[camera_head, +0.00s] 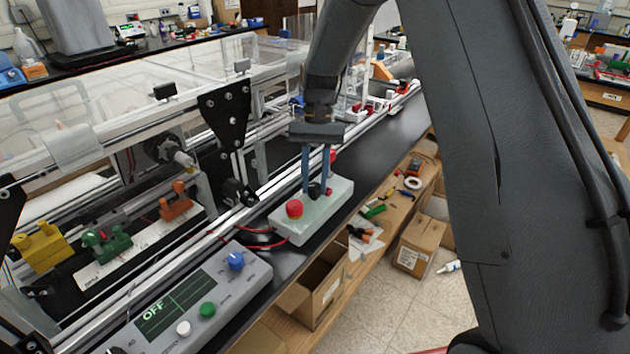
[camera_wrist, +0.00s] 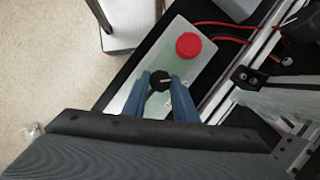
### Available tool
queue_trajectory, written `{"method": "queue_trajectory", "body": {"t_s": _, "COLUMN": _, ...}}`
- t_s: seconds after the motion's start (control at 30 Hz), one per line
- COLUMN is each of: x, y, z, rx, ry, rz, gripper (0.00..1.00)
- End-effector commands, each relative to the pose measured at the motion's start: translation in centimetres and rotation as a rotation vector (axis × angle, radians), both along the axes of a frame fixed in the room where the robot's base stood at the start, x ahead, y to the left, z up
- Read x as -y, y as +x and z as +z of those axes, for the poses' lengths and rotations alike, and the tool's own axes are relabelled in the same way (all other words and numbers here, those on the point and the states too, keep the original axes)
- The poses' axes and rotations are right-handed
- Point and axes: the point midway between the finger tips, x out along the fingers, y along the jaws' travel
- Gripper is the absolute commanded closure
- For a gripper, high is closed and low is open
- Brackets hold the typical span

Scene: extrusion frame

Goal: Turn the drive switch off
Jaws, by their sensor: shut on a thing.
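A pale control box (camera_head: 330,208) lies on the black bench beside the metal rail. It carries a red mushroom button (camera_head: 294,209) and a small black rotary knob (camera_head: 314,189). My gripper (camera_head: 316,187) reaches down from above with its blue fingers shut on the black knob. In the wrist view, the fingertips (camera_wrist: 160,80) stand on either side of the knob (camera_wrist: 160,79), which shows a pale pointer line. The red button (camera_wrist: 188,45) is apart from the fingers. The fingers partly hide the knob, and lettering near it is too small to read.
A grey panel (camera_head: 225,286) in front has a blue knob (camera_head: 236,260), green and white buttons and a display (camera_head: 175,308) reading OFF. Red cables (camera_head: 258,239) run beside the box. Yellow, green and orange clamps sit at left. Open cardboard boxes stand below the bench.

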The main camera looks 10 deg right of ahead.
Motion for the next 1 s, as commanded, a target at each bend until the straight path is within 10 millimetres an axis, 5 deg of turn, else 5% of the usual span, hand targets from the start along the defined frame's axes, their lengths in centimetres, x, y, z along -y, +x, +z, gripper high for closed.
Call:
{"method": "queue_trajectory", "body": {"t_s": 0.37, "x": 0.0, "y": 0.1, "z": 0.1, "rx": 0.002, "ry": 0.0, "rz": 0.004, "gripper": 0.97}}
{"method": "queue_trajectory", "body": {"t_s": 0.4, "x": 0.0, "y": 0.1, "z": 0.1, "rx": 0.001, "ry": 0.0, "rz": 0.004, "gripper": 0.73}}
{"method": "queue_trajectory", "body": {"t_s": 0.5, "x": 0.0, "y": 0.1, "z": 0.1, "rx": 0.002, "ry": 0.0, "rz": 0.003, "gripper": 0.56}}
{"method": "queue_trajectory", "body": {"t_s": 0.83, "x": 0.0, "y": 0.1, "z": 0.2, "rx": 0.002, "ry": 0.0, "rz": 0.003, "gripper": 0.56}}
{"method": "queue_trajectory", "body": {"t_s": 1.0, "x": 0.2, "y": 0.9, "z": 1.8, "rx": 0.005, "ry": 0.001, "rz": 0.002, "gripper": 0.56}}
